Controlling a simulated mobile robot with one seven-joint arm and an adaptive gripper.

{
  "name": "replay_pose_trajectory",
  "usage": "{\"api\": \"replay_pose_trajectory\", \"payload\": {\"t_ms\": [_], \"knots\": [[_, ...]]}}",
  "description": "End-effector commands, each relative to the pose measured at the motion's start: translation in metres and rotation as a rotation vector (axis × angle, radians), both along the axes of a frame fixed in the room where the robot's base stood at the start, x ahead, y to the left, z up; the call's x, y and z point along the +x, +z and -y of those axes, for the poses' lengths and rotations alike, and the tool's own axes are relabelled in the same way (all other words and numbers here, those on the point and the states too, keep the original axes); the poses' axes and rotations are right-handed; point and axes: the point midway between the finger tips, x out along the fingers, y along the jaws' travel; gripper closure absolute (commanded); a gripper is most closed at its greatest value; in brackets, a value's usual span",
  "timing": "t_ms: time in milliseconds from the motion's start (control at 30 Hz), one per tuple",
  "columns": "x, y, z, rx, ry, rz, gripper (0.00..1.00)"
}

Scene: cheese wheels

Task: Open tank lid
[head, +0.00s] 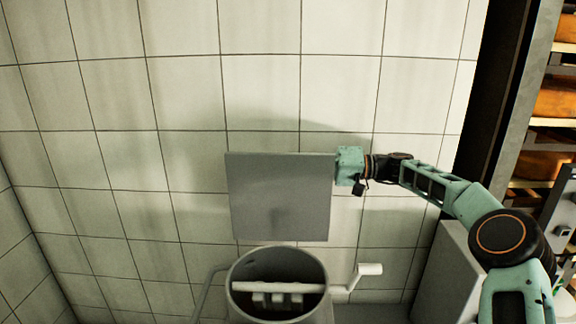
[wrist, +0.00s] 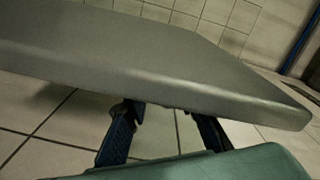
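The tank (head: 235,300) is a round grey vessel at the bottom centre of the head view, and its mouth is uncovered. The lid (head: 280,197) is a flat grey square panel, standing raised and close to upright above and behind the mouth. My gripper (head: 347,167) is at the lid's upper right edge in the head view; its fingers are hard to make out there. In the wrist view the lid (wrist: 150,62) is a thick slab across the picture. My two dark fingers (wrist: 164,115) are spread apart below its edge, with their tips partly hidden by it. Contact is unclear.
A pale bar with paddles crosses the tank's mouth, and a crank handle (head: 368,270) sticks out at right. A tiled wall (head: 180,95) stands behind. A shelf rack with orange cheese wheels (head: 556,98) is at the far right. The space left of the tank looks clear.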

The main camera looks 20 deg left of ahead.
Motion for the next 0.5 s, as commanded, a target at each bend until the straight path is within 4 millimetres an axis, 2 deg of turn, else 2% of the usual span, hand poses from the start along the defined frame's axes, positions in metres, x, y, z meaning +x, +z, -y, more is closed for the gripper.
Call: {"api": "replay_pose_trajectory", "payload": {"t_ms": [300,367,500], "knots": [[0.001,0.002,0.002,0.002,-0.001,0.002,0.74],[0.002,0.002,0.007,0.002,-0.003,0.002,0.74],[0.008,0.002,0.030,0.001,-0.005,0.002,0.74]]}}
